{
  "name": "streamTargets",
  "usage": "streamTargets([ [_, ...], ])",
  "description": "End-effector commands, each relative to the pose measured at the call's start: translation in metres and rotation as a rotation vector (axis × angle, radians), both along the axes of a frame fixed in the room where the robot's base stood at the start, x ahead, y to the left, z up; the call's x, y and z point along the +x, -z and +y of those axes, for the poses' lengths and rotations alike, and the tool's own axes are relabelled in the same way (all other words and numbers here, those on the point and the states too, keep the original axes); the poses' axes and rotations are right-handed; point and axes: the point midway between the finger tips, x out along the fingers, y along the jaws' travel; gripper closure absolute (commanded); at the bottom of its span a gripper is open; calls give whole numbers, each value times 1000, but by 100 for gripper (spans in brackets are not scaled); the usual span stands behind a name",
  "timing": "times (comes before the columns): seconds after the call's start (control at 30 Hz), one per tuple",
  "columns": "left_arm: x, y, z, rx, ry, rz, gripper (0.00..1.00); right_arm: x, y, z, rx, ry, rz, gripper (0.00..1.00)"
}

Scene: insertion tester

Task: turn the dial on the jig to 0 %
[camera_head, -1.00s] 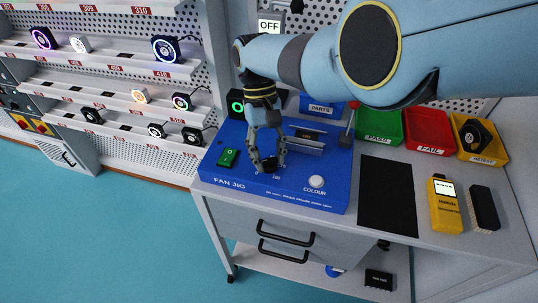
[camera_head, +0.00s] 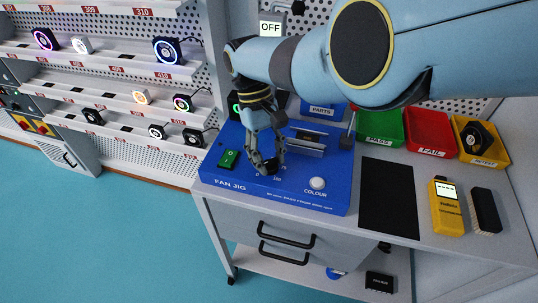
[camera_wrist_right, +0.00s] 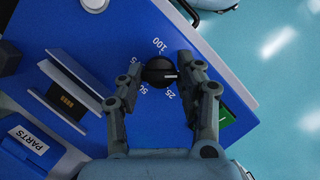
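The black dial (camera_wrist_right: 160,72) sits on the blue fan jig (camera_head: 325,185). In the right wrist view its white pointer line points right, towards the finger on that side. The marks 100, 50 and 25 show around it; the 0 mark is not visible, and that finger covers part of the ring. In the head view the gripper (camera_head: 268,165) partly hides the dial. My left gripper is not in view.
The jig carries a green switch (camera_head: 229,159), a metal slot (camera_head: 308,143) and a white COLOUR button (camera_head: 317,183). Coloured bins (camera_head: 430,130) stand behind.

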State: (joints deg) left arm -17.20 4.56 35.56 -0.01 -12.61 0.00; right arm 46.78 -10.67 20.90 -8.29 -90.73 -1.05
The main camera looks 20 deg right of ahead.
Motion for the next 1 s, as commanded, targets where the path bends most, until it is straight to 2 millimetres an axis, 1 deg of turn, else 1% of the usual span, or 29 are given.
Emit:
streamTargets([
  [0.03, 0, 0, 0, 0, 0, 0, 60, -1, 1, 0, 0, -1, 1, 58],
  [0.17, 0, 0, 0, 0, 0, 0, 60, -1, 1, 0, 0, 0, 1, 42],
  [0.43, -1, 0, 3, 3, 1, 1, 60, 0, -1, 0, 0, 0, 0, 42],
  [0.53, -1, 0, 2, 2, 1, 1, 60, 3, -7, 1, 0, 1, -1, 42],
  [0.67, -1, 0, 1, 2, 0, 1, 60, 12, -27, 3, 0, 1, -4, 42],
  [0.9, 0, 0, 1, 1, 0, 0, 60, 33, -78, 7, 1, 0, -3, 42],
  [1.0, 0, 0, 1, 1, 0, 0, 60, 38, -94, 9, 0, 0, -1, 42],
])
